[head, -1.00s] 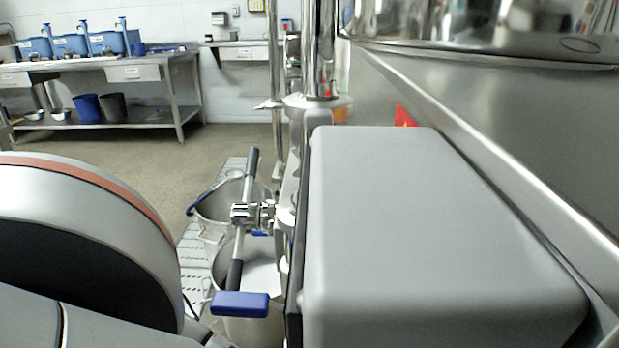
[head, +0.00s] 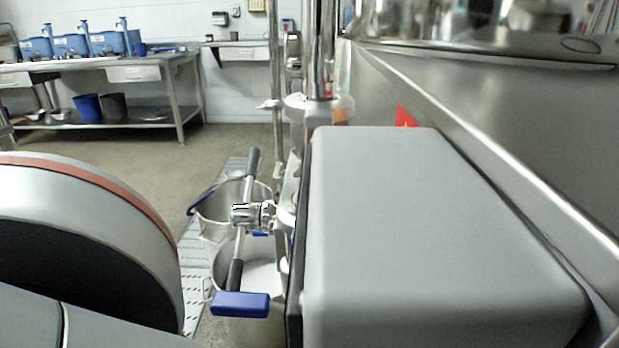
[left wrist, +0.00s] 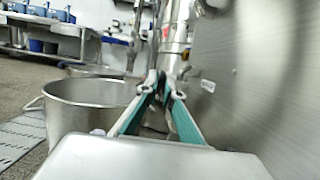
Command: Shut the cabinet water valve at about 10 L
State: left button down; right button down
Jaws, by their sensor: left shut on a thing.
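In the left wrist view my left gripper (left wrist: 163,92) reaches forward with its two teal-padded fingers converging at the tips. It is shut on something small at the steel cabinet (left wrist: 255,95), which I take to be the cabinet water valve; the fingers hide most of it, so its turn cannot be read. In the head view my left arm enters at the left, but the gripper itself is hidden. My right gripper is in neither view. No litre reading is visible.
A large grey box (head: 430,230) blocks the right foreground. A steel bench (head: 110,72) with blue equipment stands far back. Floor between is clear.

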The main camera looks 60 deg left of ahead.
pick_arm(q)
jog(key=shift+s+d+f+t+y, duration=0.1)
jog(key=shift+d+f+t+y, duration=0.1)
jog(key=shift+f+y, duration=0.2)
jog(key=shift+s+d+f+t+y, duration=0.1)
jog(key=shift+f+t+y, duration=0.15)
jog(key=shift+y, duration=0.25)
jog(key=shift+d+f+t+y, duration=0.1)
jog(key=shift+f+t+y, duration=0.25)
jog(key=shift+f+y, duration=0.3)
jog(key=shift+r, duration=0.1)
jog(key=c, duration=2.2)
grip_release()
jog(key=shift+r, duration=0.15)
jog(key=shift+r, duration=4.9)
